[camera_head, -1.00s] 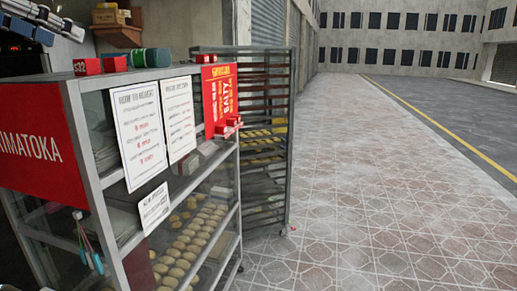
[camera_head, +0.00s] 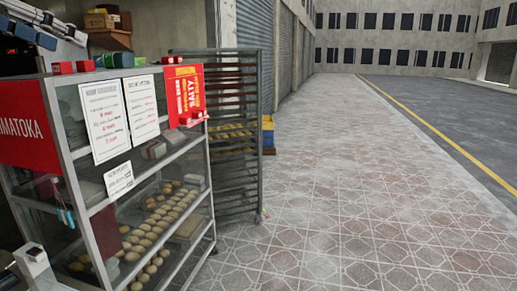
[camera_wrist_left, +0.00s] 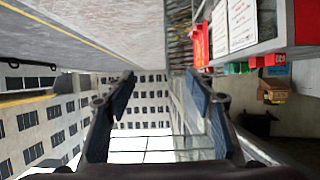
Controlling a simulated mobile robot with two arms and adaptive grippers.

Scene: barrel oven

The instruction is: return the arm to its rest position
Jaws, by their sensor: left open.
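My left gripper (camera_wrist_left: 161,80) is open and empty in the left wrist view, its two dark fingers apart and pointing away from the camera. That view is upside down, with sky and building fronts between and beyond the fingers. My right gripper is in neither view.
The cabinet holds rows of round buns (camera_head: 160,215) and bears paper signs and a red poster (camera_head: 185,90). A tall metal rack (camera_head: 238,195) stands behind it, with a blue and yellow crate (camera_head: 268,131) beyond. The tiled pavement (camera_head: 350,220) to the right is clear.

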